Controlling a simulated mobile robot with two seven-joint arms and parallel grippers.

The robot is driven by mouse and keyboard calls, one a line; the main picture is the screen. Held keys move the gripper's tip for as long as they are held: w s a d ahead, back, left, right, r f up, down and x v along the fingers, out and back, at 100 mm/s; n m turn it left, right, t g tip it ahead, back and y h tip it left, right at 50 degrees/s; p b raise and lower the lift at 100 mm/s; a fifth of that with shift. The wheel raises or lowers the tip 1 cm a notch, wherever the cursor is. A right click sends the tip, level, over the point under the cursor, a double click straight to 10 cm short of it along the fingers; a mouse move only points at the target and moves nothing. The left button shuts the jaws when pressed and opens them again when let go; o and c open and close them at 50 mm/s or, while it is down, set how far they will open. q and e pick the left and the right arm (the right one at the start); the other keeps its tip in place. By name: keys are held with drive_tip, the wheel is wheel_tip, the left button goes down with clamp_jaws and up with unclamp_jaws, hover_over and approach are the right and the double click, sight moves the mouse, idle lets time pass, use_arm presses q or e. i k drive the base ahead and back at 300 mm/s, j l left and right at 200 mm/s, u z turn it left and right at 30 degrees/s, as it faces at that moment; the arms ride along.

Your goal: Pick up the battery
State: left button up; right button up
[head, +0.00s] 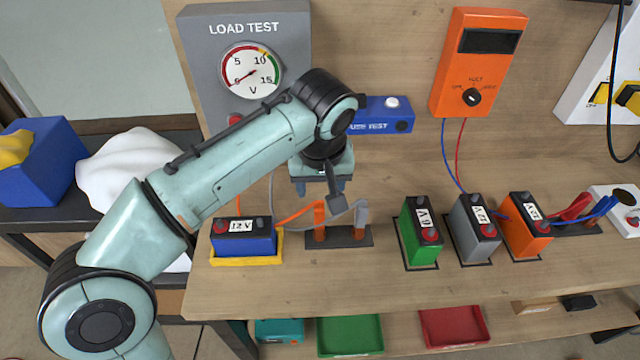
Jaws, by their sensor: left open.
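Several batteries stand on the wooden bench (380,290). A blue battery (245,243) with a dark top sits in a yellow tray (233,261) at the left. A green battery (418,240), a grey battery (473,237) and an orange battery (525,234) stand on dark pads to the right. My left gripper (322,190) points down above the dark clip stand (350,238), between the blue and green batteries. It is open and seems empty; my arm hides part of it. My right gripper is not in view.
Orange and grey clips with cables stand on the clip stand. Behind are a grey load tester (205,60), a blue fuse tester (380,112) and an orange voltmeter (480,60). Red and blue leads (590,208) lie at the right. The front of the bench is clear.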

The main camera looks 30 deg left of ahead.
sight(239, 236)
drive_tip(key=k, duration=1)
